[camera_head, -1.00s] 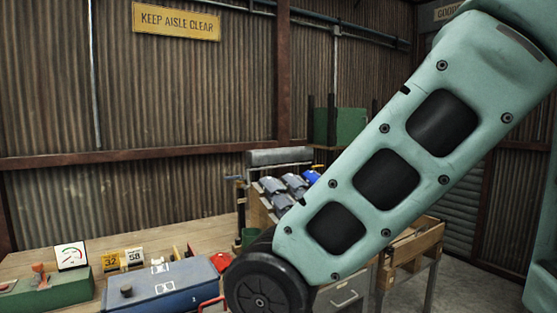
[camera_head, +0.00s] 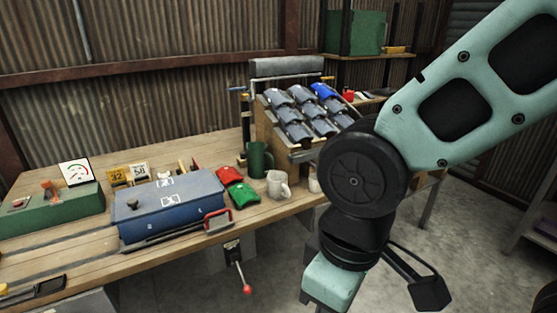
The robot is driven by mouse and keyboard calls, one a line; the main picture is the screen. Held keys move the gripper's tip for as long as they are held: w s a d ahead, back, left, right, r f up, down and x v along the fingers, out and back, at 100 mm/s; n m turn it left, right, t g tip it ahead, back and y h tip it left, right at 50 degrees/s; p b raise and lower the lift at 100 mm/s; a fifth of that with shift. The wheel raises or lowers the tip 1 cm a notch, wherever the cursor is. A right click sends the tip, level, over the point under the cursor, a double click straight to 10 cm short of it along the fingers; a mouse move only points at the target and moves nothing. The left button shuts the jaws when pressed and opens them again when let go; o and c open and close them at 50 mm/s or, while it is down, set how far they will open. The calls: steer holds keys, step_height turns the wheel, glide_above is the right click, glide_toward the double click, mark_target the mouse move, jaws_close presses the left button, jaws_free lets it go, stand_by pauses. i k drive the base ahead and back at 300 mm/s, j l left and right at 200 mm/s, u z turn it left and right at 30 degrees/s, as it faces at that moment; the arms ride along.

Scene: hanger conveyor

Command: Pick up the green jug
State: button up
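The green jug (camera_head: 259,161) is a dark green mug-shaped vessel. It stands upright on the wooden workbench (camera_head: 100,248), towards its right end, at the left foot of the rack of grey bins. A white mug (camera_head: 278,186) stands just in front of it and to the right. My arm comes in from the upper right and bends down at the elbow, to the right of the jug and well apart from it.
A blue metal box (camera_head: 168,203) lies left of the jug, with red (camera_head: 229,176) and green (camera_head: 240,195) items between. The bin rack (camera_head: 262,113) rises behind and right. A green instrument box (camera_head: 52,208) sits far left. Floor is clear below the bench's right end.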

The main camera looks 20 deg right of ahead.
mark_target(256, 153)
steer(key=i+j+z, duration=0.35)
steer(key=i+j, duration=0.35)
steer(key=i+j+z, duration=0.4)
steer(key=i+j, duration=0.35)
steer(key=j, duration=0.2)
